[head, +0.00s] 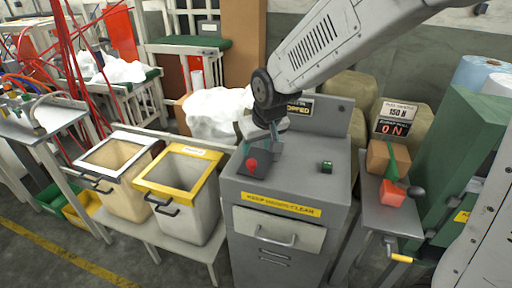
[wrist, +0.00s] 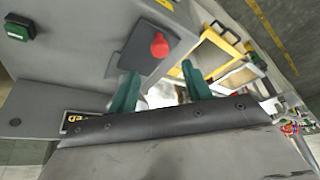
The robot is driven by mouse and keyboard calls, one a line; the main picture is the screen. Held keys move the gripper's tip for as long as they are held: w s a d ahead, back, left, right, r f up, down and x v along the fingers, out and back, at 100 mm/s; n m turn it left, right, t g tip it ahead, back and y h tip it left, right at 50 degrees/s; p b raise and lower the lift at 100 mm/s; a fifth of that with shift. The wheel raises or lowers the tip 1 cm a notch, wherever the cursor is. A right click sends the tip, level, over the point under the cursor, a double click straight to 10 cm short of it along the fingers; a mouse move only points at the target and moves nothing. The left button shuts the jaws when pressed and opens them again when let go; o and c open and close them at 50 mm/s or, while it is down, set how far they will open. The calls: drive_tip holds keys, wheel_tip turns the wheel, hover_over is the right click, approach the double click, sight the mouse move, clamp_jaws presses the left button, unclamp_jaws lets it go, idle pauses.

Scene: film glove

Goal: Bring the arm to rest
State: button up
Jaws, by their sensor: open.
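My gripper (head: 259,146) hangs over the back left of the grey machine cabinet (head: 290,225), close behind a red mushroom button (head: 251,164) on a dark plate. In the wrist view, its two green fingers (wrist: 159,72) stand apart with nothing between them. The red button (wrist: 159,45) shows just beyond the fingertips; I cannot tell the exact gap. My pale arm reaches down to it from the upper right in the head view. A green button (head: 326,167) sits to the right on the cabinet top. My gripper partly hides a sign (head: 300,107) reading "...OPPED".
Two bins, one white-rimmed (head: 88,154) and one yellow-rimmed (head: 150,181), stand on a bench at left. White film (head: 215,110) is heaped behind. At right are a side table (head: 378,213) with a crank and a sign (head: 395,119) reading "150 N" and "ON".

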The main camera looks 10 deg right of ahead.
drive_tip(key=s+d+r+m+g, duration=0.1)
drive_tip(key=s+d+r, duration=0.2)
drive_tip(key=s, duration=0.6)
drive_tip(key=s+d+r+m+g, duration=0.1)
drive_tip(key=s+d+r, duration=0.2)
drive_tip(key=s+d, duration=0.3)
drive_tip(key=s+d+r+m+g+h, duration=0.1)
drive_tip(key=s+d+r, duration=0.2)
drive_tip(key=s, duration=1)
drive_tip(key=d, duration=0.2)
drive_tip(key=shift+s+d, duration=0.25)
drive_tip(key=shift+d, duration=0.1)
drive_tip(key=shift+r, duration=0.1)
idle(0.5)
